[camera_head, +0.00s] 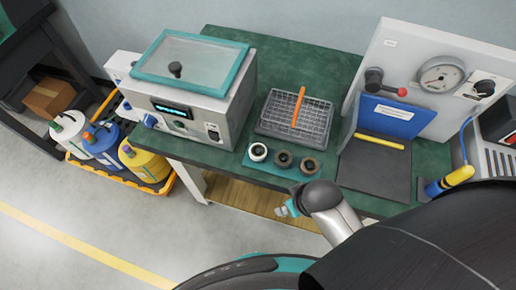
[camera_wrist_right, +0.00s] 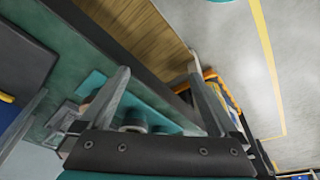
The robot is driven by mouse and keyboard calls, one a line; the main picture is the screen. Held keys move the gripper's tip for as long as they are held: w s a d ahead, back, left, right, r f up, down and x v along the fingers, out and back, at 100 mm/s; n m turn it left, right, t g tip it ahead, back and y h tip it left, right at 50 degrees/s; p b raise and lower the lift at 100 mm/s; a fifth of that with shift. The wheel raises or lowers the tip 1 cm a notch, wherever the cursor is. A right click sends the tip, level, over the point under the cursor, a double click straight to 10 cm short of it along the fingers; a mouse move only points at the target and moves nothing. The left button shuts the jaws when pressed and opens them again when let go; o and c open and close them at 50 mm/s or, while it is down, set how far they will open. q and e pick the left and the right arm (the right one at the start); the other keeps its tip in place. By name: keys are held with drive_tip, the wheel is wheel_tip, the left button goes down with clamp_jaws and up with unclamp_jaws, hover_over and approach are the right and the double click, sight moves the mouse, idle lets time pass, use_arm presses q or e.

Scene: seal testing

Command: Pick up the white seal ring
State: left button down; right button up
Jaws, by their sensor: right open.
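The white seal ring (camera_head: 258,152) sits on a small teal mat (camera_head: 270,169) at the front of the green table. It is the leftmost of three rings, beside a dark ring (camera_head: 283,158) and a brown ring (camera_head: 309,165). My right gripper (camera_wrist_right: 157,64) is open in the right wrist view, with nothing seen between its fingertips. Low round shapes (camera_wrist_right: 134,120) show behind its base there; I cannot tell which is the white ring. In the head view my right arm is in front of the table edge, right of and nearer than the rings. My left gripper is not in view.
A grey grid tray (camera_head: 268,127) with an orange stick (camera_head: 299,106) lies behind the rings. A white tester with a teal-framed lid (camera_head: 206,42) stands left. A gauge panel (camera_head: 430,75) stands right. Several bottles (camera_head: 143,163) stand in a yellow floor tray.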

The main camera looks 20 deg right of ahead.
drive_tip(key=w+r+p+v, duration=0.1)
drive_tip(key=w+v, duration=0.2)
drive_tip(key=v, duration=1)
drive_tip(key=w+a+m+y, duration=0.3)
drive_tip(key=w+a+m, duration=0.2)
drive_tip(key=w+a, duration=0.55)
wheel_tip(320, 180, up, 3)
drive_tip(key=m+g+h, duration=0.3)
drive_tip(key=m, duration=0.5)
hover_over(258, 152)
drive_tip(key=f, duration=0.3)
drive_tip(key=f+b, duration=0.1)
drive_tip(key=f, duration=0.2)
drive_tip(key=f+b, duration=0.1)
drive_tip(key=f, duration=0.2)
drive_tip(key=shift+s+a+f, duration=0.1)
drive_tip(key=shift+a+f, duration=0.2)
drive_tip(key=shift+a, duration=0.1)
drive_tip(key=f, duration=0.1)
drive_tip(key=f+b, duration=0.1)
drive_tip(key=f, duration=0.3)
drive_tip(key=shift+d+f, duration=0.1)
drive_tip(key=shift+d, duration=0.3)
drive_tip(key=c, duration=1.5)
